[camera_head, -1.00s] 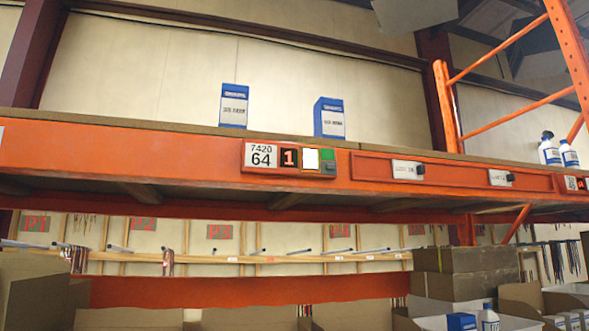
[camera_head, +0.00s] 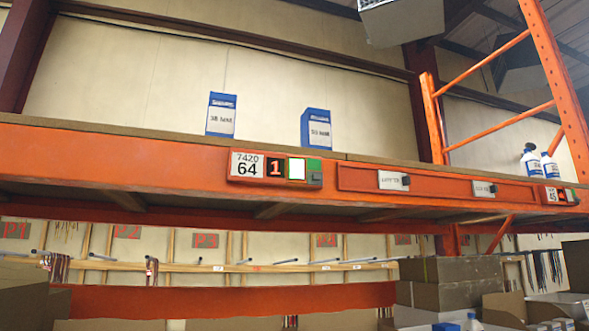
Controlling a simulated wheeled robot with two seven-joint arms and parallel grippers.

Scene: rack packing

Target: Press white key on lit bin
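The lit bin module (camera_head: 239,164) is mounted on the front of the orange shelf beam. It has a label reading "7420 64" and a dark display (camera_head: 275,167) showing a red-orange 1. The bright white key (camera_head: 297,169) sits just right of the display, with a green surround and a small grey part (camera_head: 315,178) beside it. A second module (camera_head: 553,195) is at the far right of the beam, partly dark. Neither of my grippers is in view.
Two blue-and-white boxes (camera_head: 221,115) (camera_head: 316,129) stand on the shelf above. Cardboard boxes (camera_head: 450,269) are stacked below. An orange upright (camera_head: 434,118) rises at the right. The space before the beam is clear.

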